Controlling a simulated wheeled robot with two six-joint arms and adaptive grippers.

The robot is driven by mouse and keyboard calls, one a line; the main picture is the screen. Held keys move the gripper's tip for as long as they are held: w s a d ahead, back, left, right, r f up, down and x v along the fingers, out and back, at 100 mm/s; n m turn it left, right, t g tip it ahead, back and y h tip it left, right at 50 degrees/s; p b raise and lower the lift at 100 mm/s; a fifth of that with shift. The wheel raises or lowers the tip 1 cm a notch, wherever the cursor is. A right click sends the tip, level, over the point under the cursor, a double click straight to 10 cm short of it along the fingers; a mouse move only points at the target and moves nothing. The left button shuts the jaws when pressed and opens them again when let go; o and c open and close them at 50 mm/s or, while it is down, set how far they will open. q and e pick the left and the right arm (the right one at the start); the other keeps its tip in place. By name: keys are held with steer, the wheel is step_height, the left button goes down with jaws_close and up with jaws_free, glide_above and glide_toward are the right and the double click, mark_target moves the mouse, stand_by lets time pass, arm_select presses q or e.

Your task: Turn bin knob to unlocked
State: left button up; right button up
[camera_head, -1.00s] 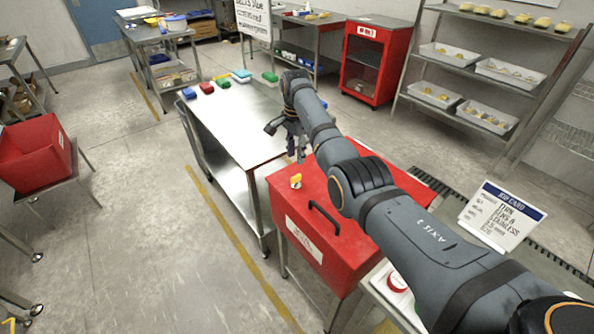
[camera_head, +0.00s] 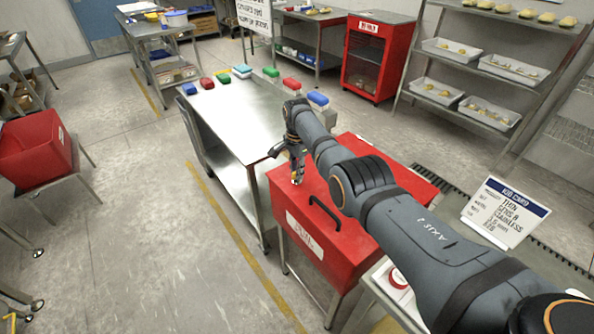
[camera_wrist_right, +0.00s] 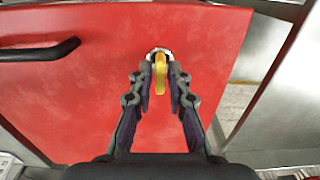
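The red bin (camera_head: 335,240) has a red lid with a black handle (camera_head: 325,213); the handle also shows in the right wrist view (camera_wrist_right: 40,52). The yellow knob (camera_wrist_right: 160,72) sits on a pale round base on the red lid, its bar running up and down in the right wrist view. My right gripper (camera_wrist_right: 160,88) is open, one finger on each side of the knob, with narrow gaps visible. In the head view my right gripper (camera_head: 297,176) is down at the lid's left corner and mostly hides the knob. My left gripper is not in view.
A steel table (camera_head: 235,120) with several coloured blocks stands behind the bin. A job card sign (camera_head: 505,212) stands at the right. A red bin on a stand (camera_head: 35,150) is at the far left. The floor between is clear.

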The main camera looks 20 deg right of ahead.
jaws_close()
steer(key=shift+n, duration=0.4)
steer(key=n, duration=0.4)
steer(key=shift+n, duration=0.3)
steer(key=n, duration=0.5)
steer(key=shift+n, duration=0.3)
steer(key=n, duration=0.3)
steer(key=shift+n, duration=2.1)
